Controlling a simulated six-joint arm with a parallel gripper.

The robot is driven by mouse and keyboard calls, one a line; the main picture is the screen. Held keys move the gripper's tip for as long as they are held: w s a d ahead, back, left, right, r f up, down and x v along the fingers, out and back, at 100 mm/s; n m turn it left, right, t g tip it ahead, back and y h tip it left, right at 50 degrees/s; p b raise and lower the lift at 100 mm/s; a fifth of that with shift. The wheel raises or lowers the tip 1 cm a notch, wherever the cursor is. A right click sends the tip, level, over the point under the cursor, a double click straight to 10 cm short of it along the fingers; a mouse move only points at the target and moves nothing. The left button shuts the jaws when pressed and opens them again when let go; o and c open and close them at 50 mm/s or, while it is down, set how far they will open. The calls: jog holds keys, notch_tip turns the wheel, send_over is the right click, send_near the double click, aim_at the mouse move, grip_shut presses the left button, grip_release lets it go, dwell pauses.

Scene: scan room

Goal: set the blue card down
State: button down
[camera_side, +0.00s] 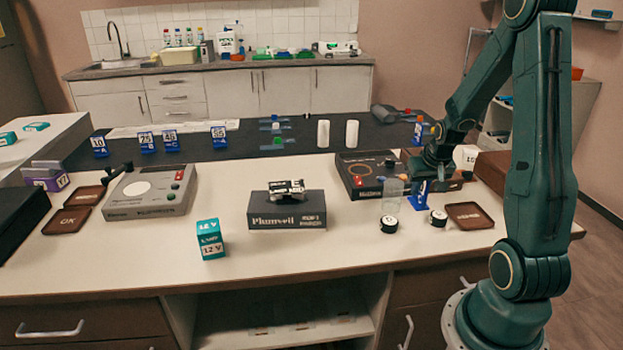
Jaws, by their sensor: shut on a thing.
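My gripper (428,175) is at the right of the white table, pointing down, shut on a blue card (419,190). The card is upright, and its lower part is at or just above the table top; I cannot tell whether it touches. My gripper hides its top. It is behind two small black-and-white round pieces and beside a clear cup (391,195). Several other blue cards with numbers, such as this one (146,142), stand in a row on the dark rear strip.
Near the held card are a dark box (361,177), a round piece (390,225), another (438,217) and a brown tray (468,216). A Plumwell box (287,211) stands mid-table, with a teal box (210,240) to its left. The front middle is clear.

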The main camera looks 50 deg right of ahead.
aim_at(416, 200)
jog(key=shift+f, duration=1.7)
jog(key=shift+f, duration=0.1)
jog(key=shift+f, duration=1.8)
jog(key=shift+f, duration=0.1)
jog(key=c, duration=1.5)
grip_release()
jog(key=shift+v, duration=6.1)
